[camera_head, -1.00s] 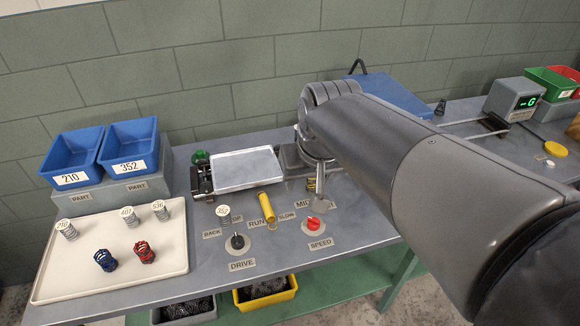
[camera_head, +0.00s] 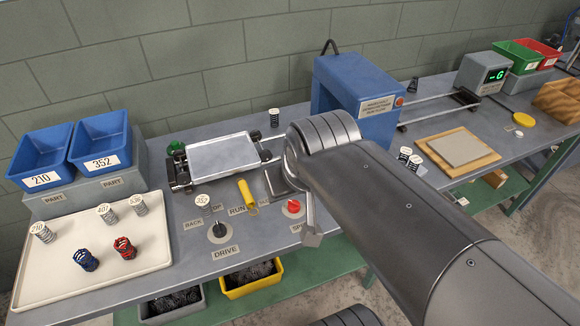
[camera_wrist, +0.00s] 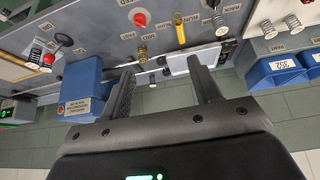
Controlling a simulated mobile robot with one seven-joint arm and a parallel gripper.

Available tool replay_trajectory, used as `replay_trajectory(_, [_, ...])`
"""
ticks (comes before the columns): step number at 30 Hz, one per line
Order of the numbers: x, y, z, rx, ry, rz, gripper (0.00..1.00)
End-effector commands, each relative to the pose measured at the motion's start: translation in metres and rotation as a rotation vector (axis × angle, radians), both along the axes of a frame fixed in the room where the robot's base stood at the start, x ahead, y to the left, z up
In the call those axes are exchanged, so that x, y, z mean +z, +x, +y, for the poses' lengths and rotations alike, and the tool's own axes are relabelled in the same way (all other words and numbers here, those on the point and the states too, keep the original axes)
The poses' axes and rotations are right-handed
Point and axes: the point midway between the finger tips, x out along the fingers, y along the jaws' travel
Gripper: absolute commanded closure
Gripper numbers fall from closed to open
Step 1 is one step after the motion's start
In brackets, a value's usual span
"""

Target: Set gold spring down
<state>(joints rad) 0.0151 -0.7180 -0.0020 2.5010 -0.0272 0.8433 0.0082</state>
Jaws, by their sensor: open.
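The gold spring (camera_wrist: 142,51) stands on the grey bench near the red speed knob (camera_wrist: 139,18) in the wrist view, which looks upside down. It has a pale top or tag at one end. In the head view the spring is hidden, likely behind my arm. My gripper (camera_wrist: 160,67) is open and empty, its two fingers spread apart with a clear gap between them. The spring lies beyond the fingertips, apart from them. In the head view the gripper is mostly hidden by my forearm.
A yellow handle (camera_head: 246,193), a black drive knob (camera_head: 219,230) and a metal tray (camera_head: 224,157) are close by. A blue housing (camera_head: 352,98) stands behind my arm. A cream tray (camera_head: 70,283) with several springs lies at the left, below blue bins (camera_head: 100,142).

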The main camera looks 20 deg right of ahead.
Motion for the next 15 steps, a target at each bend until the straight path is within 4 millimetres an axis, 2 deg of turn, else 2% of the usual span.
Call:
replay_trajectory(9, [-0.035,0.095,-0.069,-0.067,-0.151,-0.154,0.43])
replay_trajectory(15, [-0.066,0.146,-0.107,-0.034,-0.211,-0.261,0.43])
